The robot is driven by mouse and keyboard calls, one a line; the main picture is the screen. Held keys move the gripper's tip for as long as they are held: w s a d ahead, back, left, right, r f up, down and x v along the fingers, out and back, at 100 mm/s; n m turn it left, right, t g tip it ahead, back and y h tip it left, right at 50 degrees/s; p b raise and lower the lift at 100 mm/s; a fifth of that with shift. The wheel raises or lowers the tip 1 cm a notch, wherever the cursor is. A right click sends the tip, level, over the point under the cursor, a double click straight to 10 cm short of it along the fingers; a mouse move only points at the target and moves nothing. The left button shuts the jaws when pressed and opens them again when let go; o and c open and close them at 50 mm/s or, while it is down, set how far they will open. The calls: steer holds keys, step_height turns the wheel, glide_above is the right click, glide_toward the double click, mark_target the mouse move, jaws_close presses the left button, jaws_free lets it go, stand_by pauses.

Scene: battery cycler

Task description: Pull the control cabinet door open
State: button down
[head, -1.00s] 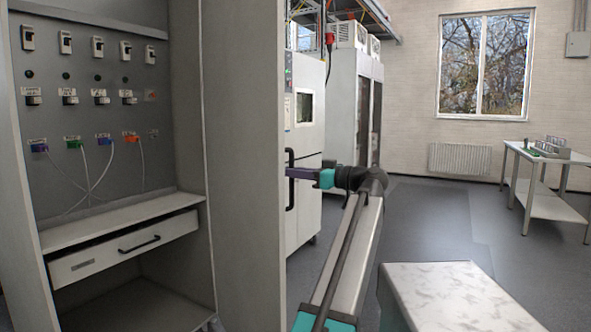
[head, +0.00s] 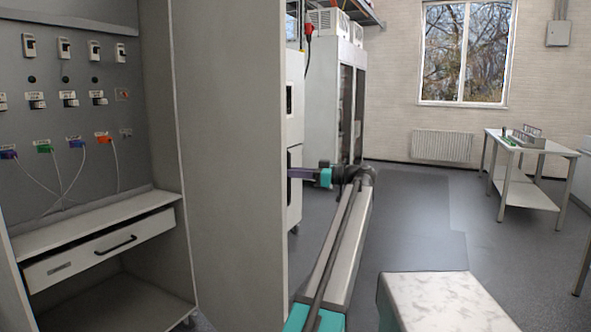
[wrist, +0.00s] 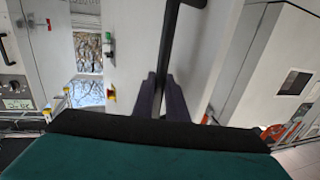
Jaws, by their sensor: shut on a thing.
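The control cabinet (head: 75,100) stands open at the left of the head view, showing its switches, coloured plugs and a drawer. Its door (head: 228,170) is swung out, and I see its plain grey inner face. My gripper (head: 292,173) reaches in from the right, just past the door's free edge, on the outer side. In the wrist view, my gripper (wrist: 160,82) is shut on the black bar handle (wrist: 182,25), which stands off a light panel. The fingertips and the grip point are partly hidden by the handle and fingers.
Tall white cabinets (head: 325,90) stand behind the door. A table (head: 530,150) is at the back right. The grey floor (head: 420,215) between is clear.

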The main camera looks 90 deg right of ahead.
steer(key=shift+s+d, duration=0.15)
steer(key=shift+s, duration=0.05)
steer(key=c, duration=1.8)
jaws_free()
steer(key=shift+o, duration=0.2)
steer(key=shift+s, duration=0.1)
steer(key=p+v, duration=0.7)
steer(key=v, duration=0.6)
steer(key=shift+s, duration=0.35)
steer(key=shift+c, duration=0.4)
